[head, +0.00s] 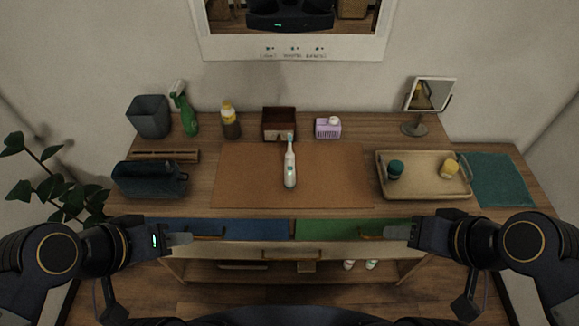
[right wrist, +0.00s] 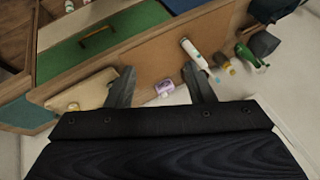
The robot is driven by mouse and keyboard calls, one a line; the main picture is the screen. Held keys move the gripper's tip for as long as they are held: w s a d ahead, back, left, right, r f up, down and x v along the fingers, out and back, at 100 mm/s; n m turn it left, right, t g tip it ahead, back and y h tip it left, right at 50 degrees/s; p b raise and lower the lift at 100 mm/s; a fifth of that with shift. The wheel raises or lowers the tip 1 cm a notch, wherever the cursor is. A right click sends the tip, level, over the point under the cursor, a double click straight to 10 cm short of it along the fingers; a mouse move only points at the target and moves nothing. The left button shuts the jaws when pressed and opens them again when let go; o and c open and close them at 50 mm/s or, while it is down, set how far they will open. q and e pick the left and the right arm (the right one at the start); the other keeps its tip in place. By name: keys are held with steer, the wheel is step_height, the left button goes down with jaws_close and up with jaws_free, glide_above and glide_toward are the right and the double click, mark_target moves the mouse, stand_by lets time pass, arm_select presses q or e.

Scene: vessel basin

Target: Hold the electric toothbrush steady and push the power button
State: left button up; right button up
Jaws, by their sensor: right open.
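The white electric toothbrush (head: 290,168) stands upright on the brown mat (head: 240,178) in the middle of the dresser top. A green-teal mark, possibly its button, shows on its front. It also shows in the right wrist view (right wrist: 192,50). My left gripper (head: 180,239) is at the front left, before the blue drawer and well apart from the toothbrush; whether its jaws are apart is unclear. My right gripper (head: 397,232) is at the front right, before the green drawer. In the right wrist view its two fingers (right wrist: 163,88) are spread with nothing between them.
A tray (head: 425,190) with two small jars is right of the mat, beside a teal cloth (head: 500,180) and a mirror (head: 430,95). A dark caddy (head: 150,181) stands left. A spray bottle (head: 185,110), yellow-capped bottle (head: 230,122), brown box (head: 279,123) and purple box (head: 327,128) line the back.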

steer(key=w+a+f+m+g+y+b, duration=0.2)
steer(key=w+m+g+b, duration=0.15)
steer(key=w, duration=0.55)
steer(key=m+g+y+b, duration=0.2)
steer(key=m+y+b, duration=0.65)
steer(key=m, duration=0.35)
glide_toward(293, 178)
steer(key=shift+w+d+f+b, duration=0.25)
steer(key=shift+w+f+b, duration=0.2)
steer(key=shift+w+f, duration=0.25)
steer(key=shift+w+a+f, duration=0.1)
steer(key=shift+a+f, duration=0.15)
steer(key=shift+f, duration=0.25)
arm_select(q)
step_height(293, 178, down, 16)
steer(key=b, duration=0.2)
steer(key=shift+b, duration=0.3)
arm_select(e)
steer(key=x, duration=0.9)
steer(key=shift+a, duration=0.4)
steer(key=c, duration=0.6)
arm_select(q)
jaws_close()
steer(key=shift+w, duration=0.1)
